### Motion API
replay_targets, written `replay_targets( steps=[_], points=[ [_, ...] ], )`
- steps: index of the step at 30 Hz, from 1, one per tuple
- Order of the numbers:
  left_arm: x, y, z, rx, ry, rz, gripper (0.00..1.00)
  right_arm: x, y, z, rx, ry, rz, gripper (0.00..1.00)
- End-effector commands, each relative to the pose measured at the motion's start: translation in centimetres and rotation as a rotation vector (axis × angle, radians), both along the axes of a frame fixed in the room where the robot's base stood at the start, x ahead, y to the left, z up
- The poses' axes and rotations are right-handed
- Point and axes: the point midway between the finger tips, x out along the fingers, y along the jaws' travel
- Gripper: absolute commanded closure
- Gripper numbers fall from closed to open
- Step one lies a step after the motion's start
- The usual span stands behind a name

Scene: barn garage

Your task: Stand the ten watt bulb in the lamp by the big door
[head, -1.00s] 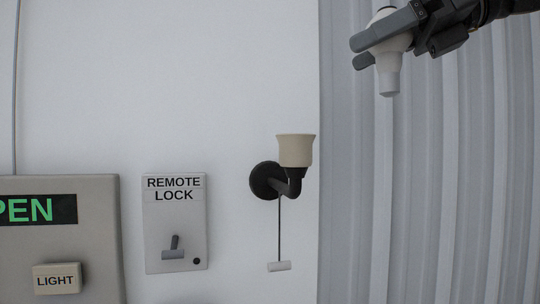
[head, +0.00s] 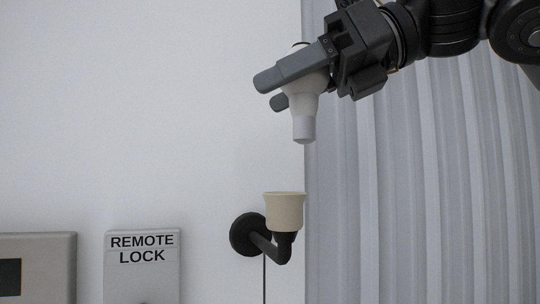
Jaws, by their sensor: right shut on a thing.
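The lamp is a wall lamp with a cream cup-shaped shade (head: 285,211), open at the top, on a black curved arm and a round black wall mount (head: 247,234). My right gripper (head: 275,91) is shut on a white bulb (head: 304,112), which hangs with its narrow base down. The bulb is above the cup, a little to its right, with a clear gap between them. Its upper part is partly hidden by the fingers. No watt marking is readable on it. My left gripper is not in view.
A remote lock panel (head: 142,270) is on the white wall to the left of the lamp. A grey box (head: 38,269) is at the far left. A corrugated grey surface (head: 430,200) fills the right side. The wall above the panels is clear.

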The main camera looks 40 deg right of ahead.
Motion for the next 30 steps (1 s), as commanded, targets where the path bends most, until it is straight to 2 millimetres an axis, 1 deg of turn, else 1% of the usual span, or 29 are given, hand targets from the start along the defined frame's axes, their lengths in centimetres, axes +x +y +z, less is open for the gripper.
replay_targets(
  steps=[1,3,6,9,17,19,21,24,27,30],
  points=[
    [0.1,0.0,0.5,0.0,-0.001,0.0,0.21,0.9,-0.3,-0.9,0.0,0.004,0.005,0.59],
    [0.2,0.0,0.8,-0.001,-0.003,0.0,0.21,1.9,-0.6,-2.3,0.0,0.003,0.004,0.59],
    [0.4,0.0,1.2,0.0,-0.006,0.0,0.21,3.2,-0.9,-3.8,0.0,0.001,0.002,0.59],
    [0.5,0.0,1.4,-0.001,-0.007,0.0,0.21,3.9,-1.1,-4.7,0.0,0.0,0.001,0.59],
    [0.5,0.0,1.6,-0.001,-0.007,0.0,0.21,4.5,-1.3,-5.5,0.001,-0.001,0.0,0.59],
    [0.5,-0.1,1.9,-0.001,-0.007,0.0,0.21,4.9,-1.4,-6.2,0.0,0.001,0.002,0.59],
    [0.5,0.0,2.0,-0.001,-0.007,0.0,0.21,4.8,-1.4,-7.4,0.0,0.001,0.003,0.59],
    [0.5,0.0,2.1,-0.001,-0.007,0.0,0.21,4.8,-1.4,-8.5,0.0,-0.001,0.002,0.59],
    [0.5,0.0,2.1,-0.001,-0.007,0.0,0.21,4.8,-1.4,-9.0,0.0,-0.002,0.0,0.59],
    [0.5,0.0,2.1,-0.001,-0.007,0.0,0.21,4.8,-1.4,-9.0,0.001,-0.003,-0.001,0.59]
  ],
)
